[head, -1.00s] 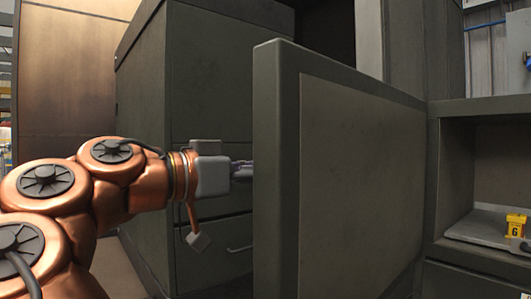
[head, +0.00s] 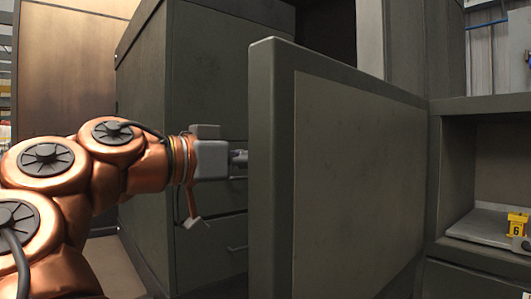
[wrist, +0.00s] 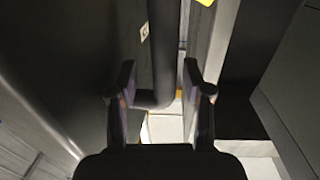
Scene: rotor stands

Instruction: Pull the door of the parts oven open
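The oven door (head: 360,170) is a grey-green panel with a lighter inset. It stands swung well out, its free edge toward me and its far edge by the grey frame at right. My gripper (head: 240,157) is beside the free edge, its fingertips partly hidden behind the door. In the wrist view, a dark bar handle (wrist: 163,50) runs between the two fingers of my gripper (wrist: 160,78) and bends left toward a dark panel. Gaps show between the bar and both fingers, so the fingers are open around it. The oven's inside is mostly hidden.
A tall dark cabinet (head: 205,75) with drawers stands behind my arm. At right, a shelf unit (head: 480,108) holds a flat grey plate with a yellow number 6 marker (head: 516,225). A brown panel (head: 70,75) stands at the back left.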

